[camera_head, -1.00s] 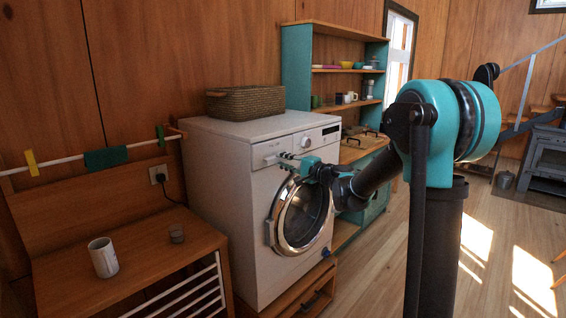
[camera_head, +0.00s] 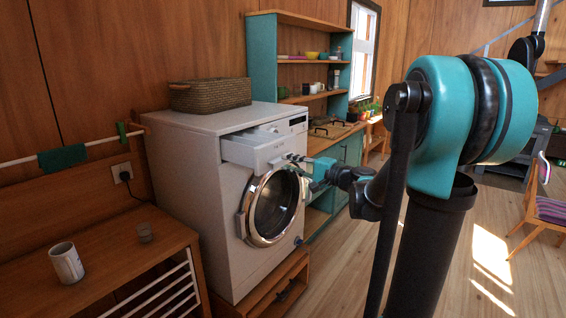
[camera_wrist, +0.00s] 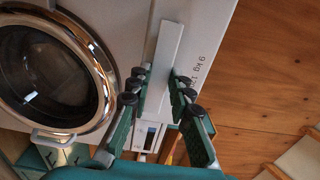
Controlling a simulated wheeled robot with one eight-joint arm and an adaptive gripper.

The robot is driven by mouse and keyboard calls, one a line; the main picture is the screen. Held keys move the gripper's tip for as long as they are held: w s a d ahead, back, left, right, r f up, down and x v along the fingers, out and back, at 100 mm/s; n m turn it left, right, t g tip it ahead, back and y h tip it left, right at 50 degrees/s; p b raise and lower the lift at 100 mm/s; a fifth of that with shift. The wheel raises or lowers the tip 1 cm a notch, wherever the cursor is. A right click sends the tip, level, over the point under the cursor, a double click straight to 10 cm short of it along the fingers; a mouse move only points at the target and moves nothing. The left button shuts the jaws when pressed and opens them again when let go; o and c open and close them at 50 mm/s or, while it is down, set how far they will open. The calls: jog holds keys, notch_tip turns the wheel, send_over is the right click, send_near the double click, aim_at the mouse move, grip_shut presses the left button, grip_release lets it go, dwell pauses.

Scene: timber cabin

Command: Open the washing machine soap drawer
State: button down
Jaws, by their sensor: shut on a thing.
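The white washing machine (camera_head: 178,150) stands against the timber wall. Its soap drawer (camera_head: 256,151) at the top left of the front is pulled well out, and its open top shows. My gripper (camera_head: 292,160) is at the drawer's front face, shut on it. In the wrist view my gripper's dark finger pads (camera_wrist: 160,86) lie on both sides of the narrow white drawer front (camera_wrist: 168,50). The exact contact on the drawer is partly hidden by the fingers. The round door (camera_head: 271,208) below is closed.
A wicker basket (camera_head: 210,95) sits on top of the machine. Teal shelves (camera_head: 262,60) stand behind at right.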

jog(key=shift+s+f, duration=0.1)
jog(key=shift+f, duration=0.1)
jog(key=c, duration=1.4)
grip_release()
jog(key=shift+c, duration=0.2)
jog(key=v, duration=1.1)
jog(key=shift+s+d, duration=0.25)
jog(key=shift+d, duration=0.1)
jog(key=s+a+f+n+g+h, duration=0.25)
jog(key=s+f, duration=0.25)
jog(key=f, duration=0.5)
jog(key=s+a+f+n+g+h, duration=0.1)
jog(key=s+a+f+g+h, duration=0.2)
jog(key=s+f, duration=0.45)
jog(key=s+d+f+n+g+h, duration=0.1)
jog(key=s+d+f+n+h, duration=0.3)
jog(key=s+d+f+h, duration=0.3)
notch_tip(320, 180, down, 4)
jog(key=d+h, duration=0.1)
jog(key=d, duration=0.2)
jog(key=shift+r+h, duration=0.2)
jog(key=shift+h, duration=0.15)
